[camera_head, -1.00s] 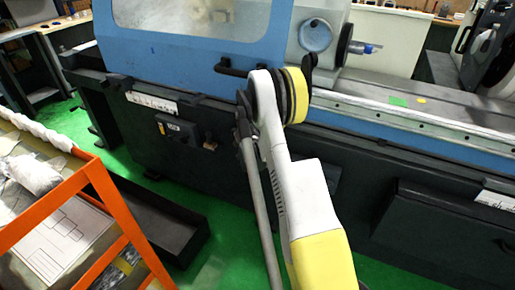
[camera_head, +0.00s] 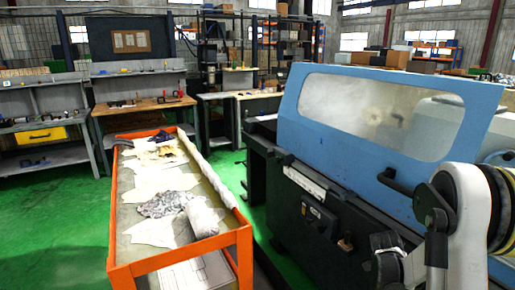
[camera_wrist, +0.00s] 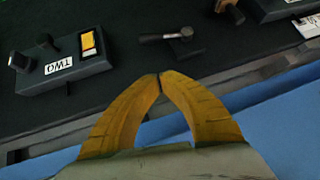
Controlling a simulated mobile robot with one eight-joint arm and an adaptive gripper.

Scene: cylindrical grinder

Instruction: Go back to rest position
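My gripper (camera_wrist: 158,76) shows in the wrist view with its two yellow fingers curved together, tips meeting, and nothing visible between them. Behind the fingertips lie the grinder's dark front and a blue panel (camera_wrist: 270,125). In the head view, part of my arm fills the lower right, close to the blue grinder (camera_head: 385,165). My gripper's fingers cannot be made out there.
An orange-framed table (camera_head: 180,262) with cloths and papers stands left of the grinder. Workbenches (camera_head: 150,103) and shelves line the back. Green floor (camera_head: 60,225) is clear at the left. The grinder's door handle (camera_head: 397,182) is near my arm.

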